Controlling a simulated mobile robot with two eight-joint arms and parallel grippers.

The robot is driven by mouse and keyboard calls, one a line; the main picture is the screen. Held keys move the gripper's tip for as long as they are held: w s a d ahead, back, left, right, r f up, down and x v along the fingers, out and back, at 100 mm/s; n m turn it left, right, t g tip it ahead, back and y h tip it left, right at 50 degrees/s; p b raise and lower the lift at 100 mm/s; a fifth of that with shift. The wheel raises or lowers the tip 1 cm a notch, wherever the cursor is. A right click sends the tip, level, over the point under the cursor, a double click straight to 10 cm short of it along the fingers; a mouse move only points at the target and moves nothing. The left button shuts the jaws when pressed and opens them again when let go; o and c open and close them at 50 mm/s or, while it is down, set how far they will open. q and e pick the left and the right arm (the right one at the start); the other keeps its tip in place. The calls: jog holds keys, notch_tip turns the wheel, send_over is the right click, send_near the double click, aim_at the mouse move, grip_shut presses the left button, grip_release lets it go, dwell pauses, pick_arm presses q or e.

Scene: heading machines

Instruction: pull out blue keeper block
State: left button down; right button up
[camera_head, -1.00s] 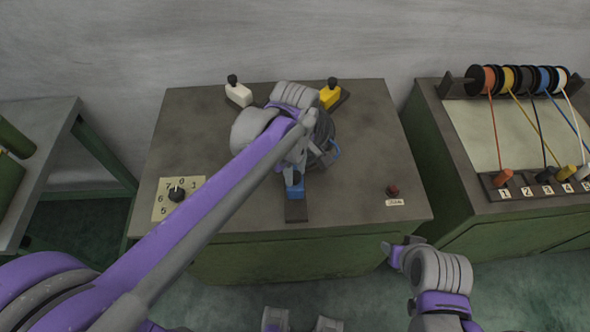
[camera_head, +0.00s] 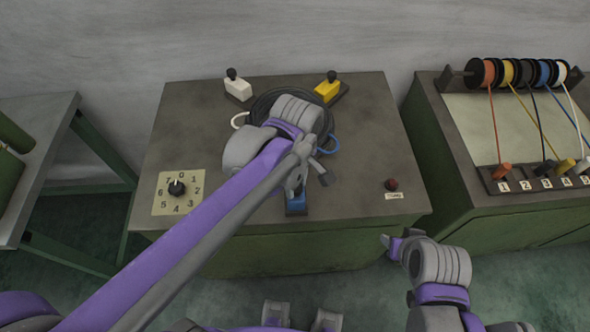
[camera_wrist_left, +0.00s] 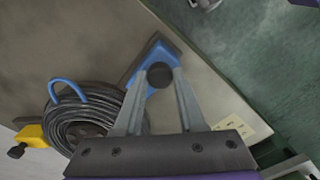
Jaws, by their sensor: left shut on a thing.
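The blue keeper block (camera_head: 296,206) sits on a dark base near the front middle of the green cabinet top. In the left wrist view, the blue block (camera_wrist_left: 172,54) carries a round black knob (camera_wrist_left: 160,75). My left gripper (camera_head: 297,188) is shut on this knob, with one finger on each side. In the head view the gripper and wrist hide the knob and the rear of the block. My right gripper (camera_head: 387,243) hangs off the cabinet's front right, away from the block; its jaws are too small to read.
A coil of black cable (camera_head: 262,103) lies behind my left wrist. A white block (camera_head: 238,90) and a yellow block (camera_head: 327,91) stand at the back. A numbered dial (camera_head: 177,187) is at left, a red button (camera_head: 392,184) at right. Cable spools (camera_head: 487,73) stand on the right bench.

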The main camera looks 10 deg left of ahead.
pick_arm(q)
jog(key=shift+s, duration=0.1)
jog(key=c, duration=0.5)
grip_release()
jog(key=shift+s+d, duration=0.1)
jog(key=shift+s, duration=0.1)
jog(key=shift+w, duration=0.1)
notch_tip(320, 180, up, 11)
jog(key=shift+p, duration=0.35)
jog(key=shift+f, duration=0.15)
